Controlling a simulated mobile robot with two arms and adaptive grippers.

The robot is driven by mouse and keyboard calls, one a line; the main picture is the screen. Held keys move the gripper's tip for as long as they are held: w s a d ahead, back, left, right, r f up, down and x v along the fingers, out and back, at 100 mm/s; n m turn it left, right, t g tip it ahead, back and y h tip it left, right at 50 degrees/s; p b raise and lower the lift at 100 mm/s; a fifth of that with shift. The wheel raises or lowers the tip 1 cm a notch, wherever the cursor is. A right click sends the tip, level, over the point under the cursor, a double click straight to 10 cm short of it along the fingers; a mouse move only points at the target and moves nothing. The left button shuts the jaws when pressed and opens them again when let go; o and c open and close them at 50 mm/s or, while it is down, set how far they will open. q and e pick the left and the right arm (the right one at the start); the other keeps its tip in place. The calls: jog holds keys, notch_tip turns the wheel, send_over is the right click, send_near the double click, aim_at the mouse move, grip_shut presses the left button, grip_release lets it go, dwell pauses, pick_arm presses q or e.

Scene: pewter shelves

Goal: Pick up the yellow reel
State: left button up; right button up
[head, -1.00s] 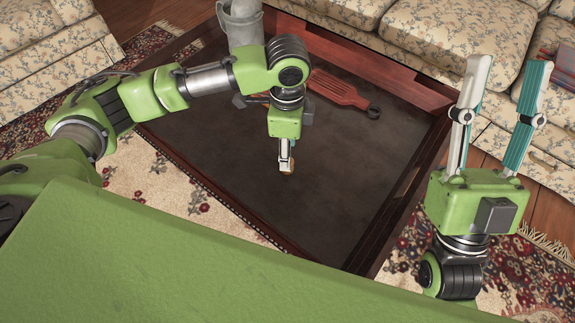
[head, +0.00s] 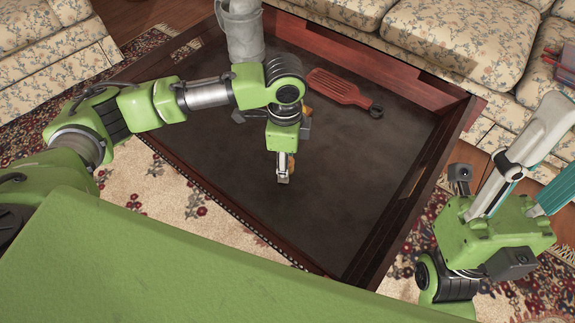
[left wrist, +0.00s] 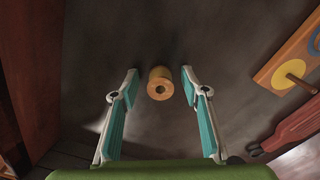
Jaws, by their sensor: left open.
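The yellow reel (left wrist: 160,88) stands on the dark table surface, seen nearly end-on with a hole in its middle. In the left wrist view it lies between the two open fingers of my left gripper (left wrist: 160,77), apart from both. In the head view my left gripper (head: 284,181) points down over the table, and only a small part of the reel (head: 292,161) shows behind the finger. My right gripper (head: 553,150) is at the right, its two fingers apart and empty, one cut off by the picture edge.
The table has a raised dark wooden rim (head: 410,188). A red slotted paddle (head: 338,88) and a grey pitcher (head: 240,32) are at the back. A wooden board with a yellow disc and peg (left wrist: 290,68) lies right of the reel. The table's front right is clear.

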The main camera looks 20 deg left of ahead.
pick_arm(q)
jog(key=c, duration=1)
jog(key=shift+r, duration=0.1)
